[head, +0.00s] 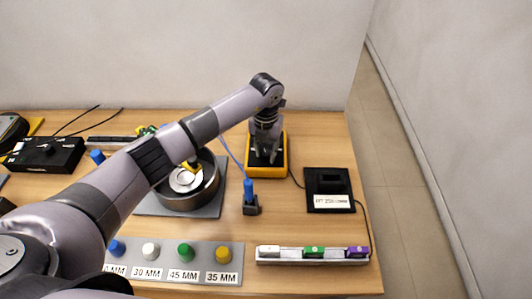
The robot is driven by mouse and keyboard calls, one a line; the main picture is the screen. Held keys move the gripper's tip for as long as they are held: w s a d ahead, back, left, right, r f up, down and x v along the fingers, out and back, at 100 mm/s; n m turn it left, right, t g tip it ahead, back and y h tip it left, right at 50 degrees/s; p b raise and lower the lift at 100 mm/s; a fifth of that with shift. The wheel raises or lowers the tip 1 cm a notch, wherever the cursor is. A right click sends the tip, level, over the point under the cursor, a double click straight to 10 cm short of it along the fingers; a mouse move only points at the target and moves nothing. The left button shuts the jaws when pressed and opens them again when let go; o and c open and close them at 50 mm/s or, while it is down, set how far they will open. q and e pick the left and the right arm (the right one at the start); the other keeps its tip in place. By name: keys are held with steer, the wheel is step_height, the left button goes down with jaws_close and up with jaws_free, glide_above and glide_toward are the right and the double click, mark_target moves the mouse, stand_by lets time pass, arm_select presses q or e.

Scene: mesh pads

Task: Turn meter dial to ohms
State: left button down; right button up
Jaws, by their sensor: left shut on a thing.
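The meter (281,168) is a dark box with a yellow rim, lying near the back right of the wooden table. My left arm reaches over the table from the lower left, and my left gripper (265,156) points down over the meter's face. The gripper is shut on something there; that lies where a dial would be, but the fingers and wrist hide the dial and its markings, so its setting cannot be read. My right gripper is not in view.
A round dark bowl (207,196) on a grey plate stands left of the meter. A blue-topped plug (249,192) stands in front, a black labelled holder (316,181) to the right. A white strip (290,257) and labelled coloured knobs (185,253) line the front. Cables run beside the meter.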

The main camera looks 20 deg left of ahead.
arm_select(q)
steer(key=m+b, duration=0.7)
steer(key=shift+w+f, duration=0.1)
steer(key=shift+f, duration=0.1)
steer(key=m+b, duration=0.2)
steer(key=m, duration=0.1)
steer(key=shift+r, duration=0.1)
steer(key=shift+r+m+b, duration=0.1)
steer(key=shift+m+b, duration=0.7)
steer(key=shift+m, duration=0.1)
steer(key=shift+r, duration=0.1)
steer(key=c, duration=1.2)
jaws_free()
steer(key=shift+c, duration=0.2)
